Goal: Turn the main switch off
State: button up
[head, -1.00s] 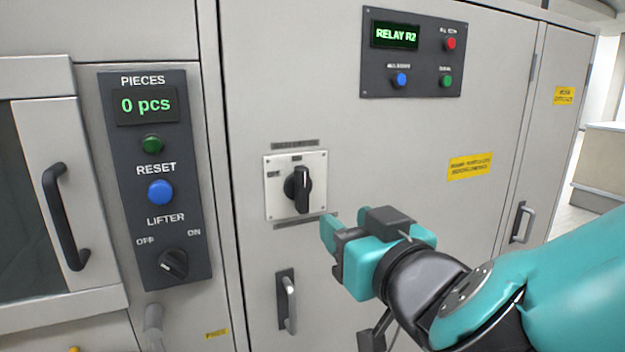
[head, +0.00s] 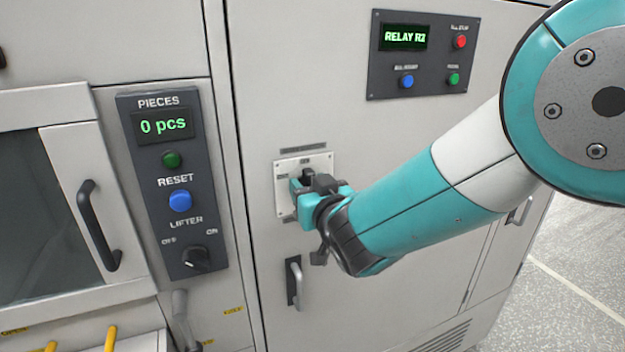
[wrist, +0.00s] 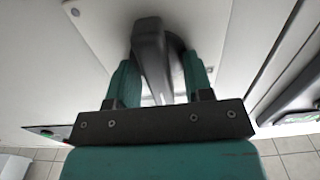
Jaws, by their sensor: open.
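The main switch is a black rotary handle (head: 308,174) on a pale square plate (head: 318,160) on the grey cabinet door. My gripper (head: 306,188) is at the plate and hides most of the handle and the lower plate in the head view. In the wrist view the dark handle (wrist: 150,50) stands between the two teal fingers of my gripper (wrist: 156,82). The fingers are open, one on each side of the handle, with a visible gap at least on the right. The handle looks roughly upright.
A dark panel (head: 140,100) with a pieces display, a blue button and a lifter knob (head: 196,258) is on the left. A relay panel (head: 385,75) is above right. A door handle (head: 294,283) sticks out just below my gripper.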

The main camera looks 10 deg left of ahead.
grip_shut()
jog(key=shift+f+n+b, duration=0.1)
jog(key=shift+n+b, duration=0.3)
jog(key=shift+b, duration=0.05)
jog(key=n+b, duration=0.2)
jog(key=shift+a+f+n, duration=0.1)
jog(key=shift+n, duration=0.3)
jog(key=n+b, duration=0.3)
jog(key=n, duration=0.2)
jog(key=shift+s+a+b, duration=0.15)
jog(key=shift+b, duration=0.15)
jog(key=n+b, duration=0.1)
jog(key=n, duration=0.4)
jog(key=shift+f+b, duration=0.15)
jog(key=shift+b, duration=0.2)
jog(key=n, duration=0.4)
jog(key=shift+b, duration=0.4)
jog(key=shift+f+n, duration=0.1)
jog(key=shift+n, duration=0.2)
